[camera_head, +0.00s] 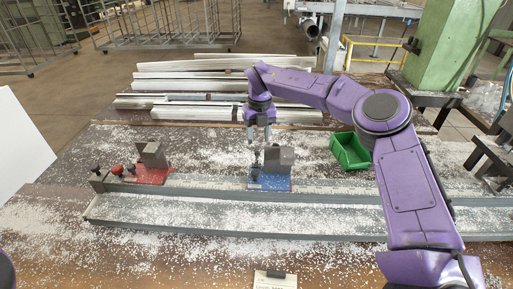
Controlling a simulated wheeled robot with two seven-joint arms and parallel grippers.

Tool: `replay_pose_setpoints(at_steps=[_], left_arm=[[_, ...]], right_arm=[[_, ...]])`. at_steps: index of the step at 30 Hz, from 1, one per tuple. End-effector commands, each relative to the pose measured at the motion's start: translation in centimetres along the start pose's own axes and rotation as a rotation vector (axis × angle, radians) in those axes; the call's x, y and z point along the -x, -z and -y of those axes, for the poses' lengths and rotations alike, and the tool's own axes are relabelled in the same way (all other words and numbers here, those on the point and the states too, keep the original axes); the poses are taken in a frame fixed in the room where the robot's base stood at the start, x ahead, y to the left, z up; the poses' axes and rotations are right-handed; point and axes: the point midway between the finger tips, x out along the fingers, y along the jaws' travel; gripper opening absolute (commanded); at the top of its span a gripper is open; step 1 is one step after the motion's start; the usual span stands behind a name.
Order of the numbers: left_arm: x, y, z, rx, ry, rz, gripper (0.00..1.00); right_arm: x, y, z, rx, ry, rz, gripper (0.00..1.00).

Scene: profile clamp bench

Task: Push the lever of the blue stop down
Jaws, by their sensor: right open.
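The blue stop (270,184) sits on the metal profile channel near the middle of the bench, with a grey block (279,158) on it. Its lever (256,161) appears as a small dark upright part at the left of the block; its exact position is hard to tell. My right gripper (260,138) points down directly above the lever, open, its fingertips close to the lever's top; I cannot tell whether they touch. My left gripper is out of view; a bit of purple arm shows at the lower left edge.
A red stop (153,175) with a grey block is at the left of the channel (230,216). A green bin (350,151) stands right of the blue stop. Metal profiles (220,85) lie at the back. White chips cover the bench. A small card stands at the front edge.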

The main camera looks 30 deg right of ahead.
Motion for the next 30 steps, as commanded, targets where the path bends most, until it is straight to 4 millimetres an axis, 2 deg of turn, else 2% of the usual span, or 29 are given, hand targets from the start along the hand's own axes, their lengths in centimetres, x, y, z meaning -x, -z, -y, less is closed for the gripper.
replay_pose_setpoints(at_steps=[3, 9, 18, 19, 23, 30], left_arm=[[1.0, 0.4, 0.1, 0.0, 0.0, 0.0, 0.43], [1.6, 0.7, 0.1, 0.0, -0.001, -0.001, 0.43], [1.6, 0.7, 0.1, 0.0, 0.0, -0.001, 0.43], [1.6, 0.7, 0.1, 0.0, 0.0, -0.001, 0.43], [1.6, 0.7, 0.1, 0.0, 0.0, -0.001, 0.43], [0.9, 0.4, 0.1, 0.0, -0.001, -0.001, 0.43]], right_arm=[[-2.4, 0.1, 0.0, 0.0, 0.0, -0.005, 0.48], [-5.3, 0.0, -0.1, 0.002, 0.0, -0.001, 0.48], [-5.9, 0.0, -0.2, 0.002, -0.001, 0.0, 0.48], [-5.9, 0.0, -0.2, 0.002, -0.001, 0.0, 0.42], [-5.9, 0.0, -0.2, 0.002, -0.001, 0.0, 0.0], [-5.9, 0.0, -0.2, 0.003, 0.005, 0.024, 0.0]])
